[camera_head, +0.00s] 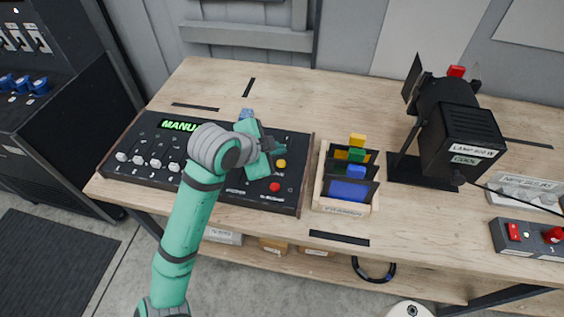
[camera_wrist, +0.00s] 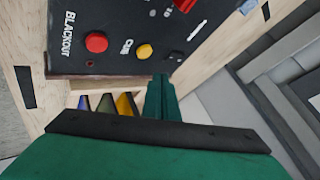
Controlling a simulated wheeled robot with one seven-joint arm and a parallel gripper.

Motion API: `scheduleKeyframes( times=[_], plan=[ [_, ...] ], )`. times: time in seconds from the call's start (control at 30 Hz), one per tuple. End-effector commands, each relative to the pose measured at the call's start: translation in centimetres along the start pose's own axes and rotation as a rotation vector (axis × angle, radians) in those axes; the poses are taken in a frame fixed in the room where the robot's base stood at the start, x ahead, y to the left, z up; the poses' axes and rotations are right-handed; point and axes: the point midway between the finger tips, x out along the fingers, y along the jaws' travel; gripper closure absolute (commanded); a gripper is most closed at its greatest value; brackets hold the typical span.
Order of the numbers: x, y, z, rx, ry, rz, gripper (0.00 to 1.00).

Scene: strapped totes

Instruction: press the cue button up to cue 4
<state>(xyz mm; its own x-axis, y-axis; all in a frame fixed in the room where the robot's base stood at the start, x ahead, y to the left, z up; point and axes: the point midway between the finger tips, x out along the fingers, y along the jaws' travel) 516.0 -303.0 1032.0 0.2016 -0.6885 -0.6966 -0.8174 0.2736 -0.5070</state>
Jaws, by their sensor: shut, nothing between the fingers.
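The black control console (camera_head: 150,181) lies on the wooden table. Its green display (camera_head: 180,126) shows "MANU", with the rest hidden behind my arm. The yellow cue button (camera_head: 281,163) is on the console's right part, above the red blackout button (camera_head: 274,187). In the wrist view the yellow button (camera_wrist: 144,51), labelled CUE, sits beside the red button (camera_wrist: 96,42), labelled BLACKOUT. My gripper (camera_head: 280,150) is shut and empty, with its tip close to the yellow button. In the wrist view the fingers (camera_wrist: 161,88) end just short of that button; contact is not visible.
A wooden holder (camera_head: 320,190) with coloured gel frames stands right of the console. A black lamp (camera_head: 462,135) stands farther right. A small switch box (camera_head: 528,238) and a tray (camera_head: 525,192) are at the table's right side.

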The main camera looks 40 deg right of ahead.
Motion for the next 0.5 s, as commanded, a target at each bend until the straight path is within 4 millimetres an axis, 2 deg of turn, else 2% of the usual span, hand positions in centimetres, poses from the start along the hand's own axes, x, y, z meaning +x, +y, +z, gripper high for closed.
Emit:
scheduleKeyframes(
  times=[0.2, 0.5],
  plan=[
    [1.4, 1.0, 1.0, -0.001, 0.001, 0.001, 1.00],
    [2.0, 1.4, 1.2, 0.002, 0.001, 0.001, 1.00]
  ],
)
